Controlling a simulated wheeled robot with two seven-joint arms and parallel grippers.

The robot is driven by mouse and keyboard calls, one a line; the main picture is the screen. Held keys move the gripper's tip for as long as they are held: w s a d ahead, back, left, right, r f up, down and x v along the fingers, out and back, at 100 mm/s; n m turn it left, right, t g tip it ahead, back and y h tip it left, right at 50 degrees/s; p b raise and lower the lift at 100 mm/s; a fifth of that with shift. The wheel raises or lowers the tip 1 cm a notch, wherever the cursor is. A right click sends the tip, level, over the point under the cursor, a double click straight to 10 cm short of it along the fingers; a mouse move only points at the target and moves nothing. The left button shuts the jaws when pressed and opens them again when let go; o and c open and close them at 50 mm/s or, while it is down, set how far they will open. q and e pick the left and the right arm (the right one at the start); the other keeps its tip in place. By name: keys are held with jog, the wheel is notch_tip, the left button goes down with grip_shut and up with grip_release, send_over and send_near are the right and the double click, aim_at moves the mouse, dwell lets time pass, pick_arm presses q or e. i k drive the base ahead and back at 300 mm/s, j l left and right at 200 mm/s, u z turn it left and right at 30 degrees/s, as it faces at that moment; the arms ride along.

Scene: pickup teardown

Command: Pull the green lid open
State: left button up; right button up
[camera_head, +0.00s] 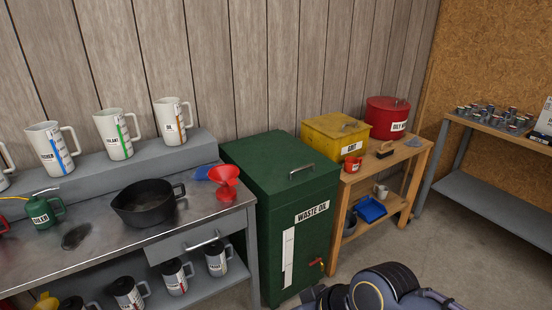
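The green lid (272,160) tops the green waste oil cabinet (310,240) in the middle of the head view. It lies flat and looks closed. A metal bar handle (302,170) sits near its front edge, with nothing touching it. The cabinet front carries a "WASTE OIL" label, a white vertical strip and a small red tap (316,262) low down. Part of my own arm shows at the bottom right, below and in front of the cabinet. Neither gripper's fingers are in view.
A metal bench (110,240) stands left of the cabinet, with a black pan (147,203), a red funnel (225,183) and white jugs (118,135). A wooden table (385,163) on the right holds a yellow box (335,135) and a red can (387,117). Floor shows at the right.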

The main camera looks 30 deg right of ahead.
aim_at(278, 162)
jog(key=i+l, duration=0.15)
jog(key=l, duration=0.25)
jog(key=i+l, duration=0.15)
jog(key=l, duration=0.2)
jog(key=i+l, duration=0.15)
jog(key=l, duration=0.25)
jog(key=i+l, duration=0.15)
jog(key=l, duration=0.2)
jog(key=i+l, duration=0.2)
jog(key=l, duration=0.2)
jog(key=i+l, duration=0.15)
jog(key=l, duration=0.2)
jog(key=i+l, duration=0.15)
jog(key=l, duration=0.25)
jog(key=i+l, duration=0.15)
jog(key=l, duration=0.2)
